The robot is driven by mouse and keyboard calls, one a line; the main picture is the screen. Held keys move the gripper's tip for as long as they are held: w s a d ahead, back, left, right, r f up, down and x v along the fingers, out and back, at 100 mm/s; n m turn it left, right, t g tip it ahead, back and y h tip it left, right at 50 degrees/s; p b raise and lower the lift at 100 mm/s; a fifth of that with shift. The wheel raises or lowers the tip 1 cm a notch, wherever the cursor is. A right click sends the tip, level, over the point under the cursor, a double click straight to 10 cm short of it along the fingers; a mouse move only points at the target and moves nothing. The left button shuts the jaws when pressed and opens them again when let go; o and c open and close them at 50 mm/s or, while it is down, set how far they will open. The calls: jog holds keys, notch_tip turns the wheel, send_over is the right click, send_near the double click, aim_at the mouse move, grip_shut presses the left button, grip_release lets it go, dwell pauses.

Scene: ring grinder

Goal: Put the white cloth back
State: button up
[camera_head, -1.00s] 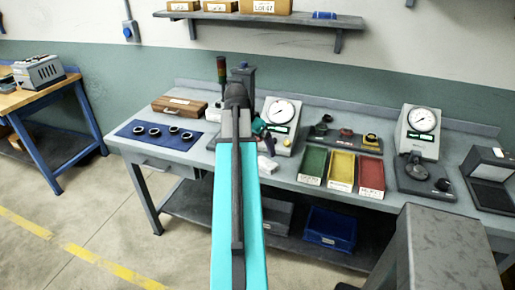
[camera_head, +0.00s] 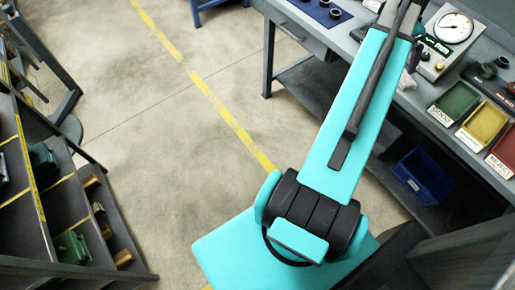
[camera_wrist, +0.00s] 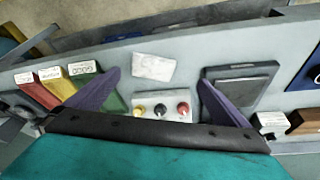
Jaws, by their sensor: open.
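The white cloth (camera_wrist: 153,68) lies flat and slightly creased on the grey bench in the wrist view, near the bench edge at the top of that picture. In the head view, a small white patch (camera_head: 405,84) beside my arm looks like the same cloth, partly hidden. My gripper (camera_wrist: 160,98) is open and empty above the bench, its two purple fingers spread wide. The cloth shows beyond and between the fingertips, apart from them. In the head view my arm covers most of the gripper.
A box with yellow, black and red knobs (camera_wrist: 163,108) lies between the fingers. A dark flat plate (camera_wrist: 243,85) sits by the right finger. Red (camera_wrist: 38,92), yellow (camera_wrist: 58,83) and green (camera_wrist: 84,73) trays stand left. A dial gauge (camera_head: 453,28) stands on the bench.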

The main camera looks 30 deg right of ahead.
jog(key=w+a+f+n+y, duration=0.1)
jog(key=w+a+f+n, duration=0.3)
jog(key=w+a+f, duration=0.55)
jog(key=w+a+f+n+y, duration=0.1)
jog(key=w+a+f+n, duration=0.45)
jog(key=a+f, duration=0.7)
jog(key=w+a+f+n+g+y, duration=0.1)
jog(key=a+f+n, duration=0.1)
jog(key=a+f, duration=0.5)
jog(key=w+a+f+n+y, duration=0.1)
jog(key=a+f, duration=0.4)
jog(key=a, duration=0.5)
jog(key=s+a+f+n+g, duration=0.1)
jog(key=s+a+f+n, duration=0.2)
jog(key=a, duration=0.4)
jog(key=s+a+f+n+g, duration=0.1)
jog(key=s+a+f+n, duration=0.1)
jog(key=s+a+f, duration=0.4)
jog(key=s+a+f+n+g, duration=0.1)
jog(key=s+a+f+n, duration=0.2)
jog(key=s+a+f, duration=0.2)
jog(key=s+a, duration=0.2)
jog(key=a, duration=0.2)
jog(key=shift+s+a+f+n, duration=0.2)
jog(key=shift+s+a+n, duration=0.15)
jog(key=shift+s+f+b, duration=0.1)
jog(key=shift+f+b, duration=1)
jog(key=shift+b, duration=0.05)
